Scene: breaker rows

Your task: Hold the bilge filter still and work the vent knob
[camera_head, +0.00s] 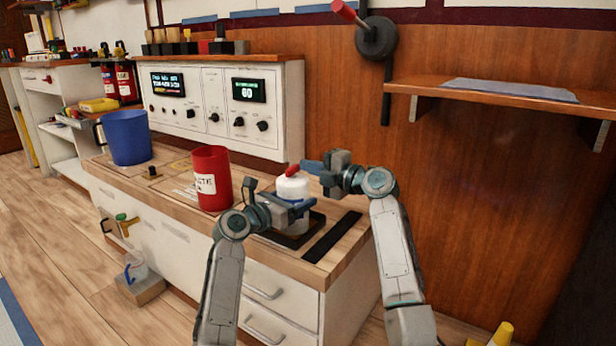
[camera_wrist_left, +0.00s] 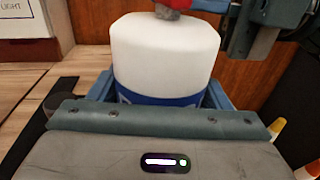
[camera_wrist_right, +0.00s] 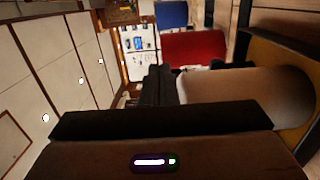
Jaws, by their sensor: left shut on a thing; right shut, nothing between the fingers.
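The bilge filter (camera_head: 291,188) is a white canister standing upright on the counter's right part. Its blue band shows in the left wrist view, below the white body (camera_wrist_left: 165,55). The red vent knob (camera_head: 292,170) is on top; only its lower part (camera_wrist_left: 196,4) shows in the left wrist view. My left gripper (camera_head: 300,206) is shut around the filter, with a finger on each side. My right gripper (camera_head: 309,167) is shut and empty, its tips close to the knob's right side at knob height. Whether they touch the knob I cannot tell.
A red bin (camera_head: 211,180) stands left of the filter and a blue bucket (camera_head: 127,138) stands farther left. A control panel (camera_head: 215,103) backs the counter. A wall shelf (camera_head: 500,97) juts out at the upper right, above a clear wooden wall.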

